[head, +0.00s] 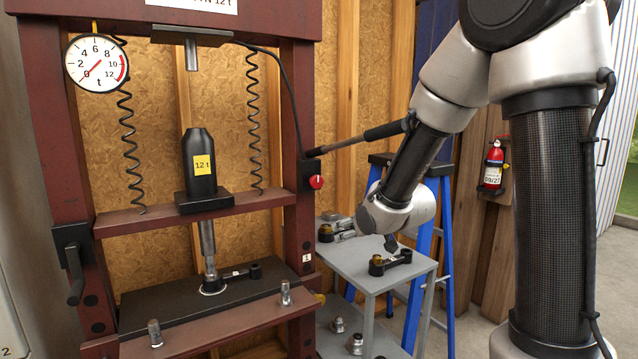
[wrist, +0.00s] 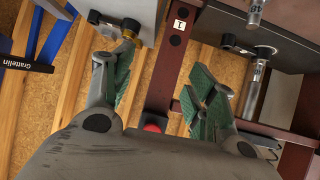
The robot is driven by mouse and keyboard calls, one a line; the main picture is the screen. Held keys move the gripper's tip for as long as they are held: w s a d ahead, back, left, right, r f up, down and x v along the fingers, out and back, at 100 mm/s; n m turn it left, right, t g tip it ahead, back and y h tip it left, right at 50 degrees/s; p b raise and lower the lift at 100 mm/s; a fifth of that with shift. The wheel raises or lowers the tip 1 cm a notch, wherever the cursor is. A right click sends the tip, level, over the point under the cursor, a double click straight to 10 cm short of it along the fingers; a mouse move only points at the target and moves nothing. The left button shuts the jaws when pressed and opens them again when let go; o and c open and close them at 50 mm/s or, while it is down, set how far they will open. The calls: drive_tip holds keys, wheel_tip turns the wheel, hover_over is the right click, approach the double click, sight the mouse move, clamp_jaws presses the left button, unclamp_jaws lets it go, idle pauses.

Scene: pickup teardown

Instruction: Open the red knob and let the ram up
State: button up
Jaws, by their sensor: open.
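The red knob (head: 316,182) sits on a dark block on the press's right post. In the wrist view the red knob (wrist: 153,127) shows just beyond my gripper body, partly hidden by it. My gripper (wrist: 160,90) is open and empty, its green-padded fingers spread wide to either side. In the head view my wrist is right of the knob, over the grey cart, clear of it.
A dark pump lever (head: 360,138) slants up from the post beside the knob, close to my forearm. The grey cart (head: 385,272) holds metal parts, with a blue ladder (head: 445,240) behind. A gauge (head: 96,63) hangs upper left, its needle pointing lower left.

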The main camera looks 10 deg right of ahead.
wheel_tip(320, 180, up, 3)
drive_tip(key=w+a+t+y, duration=0.1)
drive_tip(key=w+a+t, duration=0.1)
drive_tip(key=w, duration=0.1)
drive_tip(key=t+y, duration=0.2)
drive_tip(key=t, duration=0.2)
approach(318, 181)
drive_tip(key=w, duration=0.2)
drive_tip(key=shift+n, duration=0.4)
drive_tip(key=x, duration=0.7)
drive_tip(key=shift+w+a, duration=0.3)
drive_tip(key=shift+a, duration=0.1)
drive_tip(key=shift+c, duration=0.5)
drive_tip(key=c, duration=0.9)
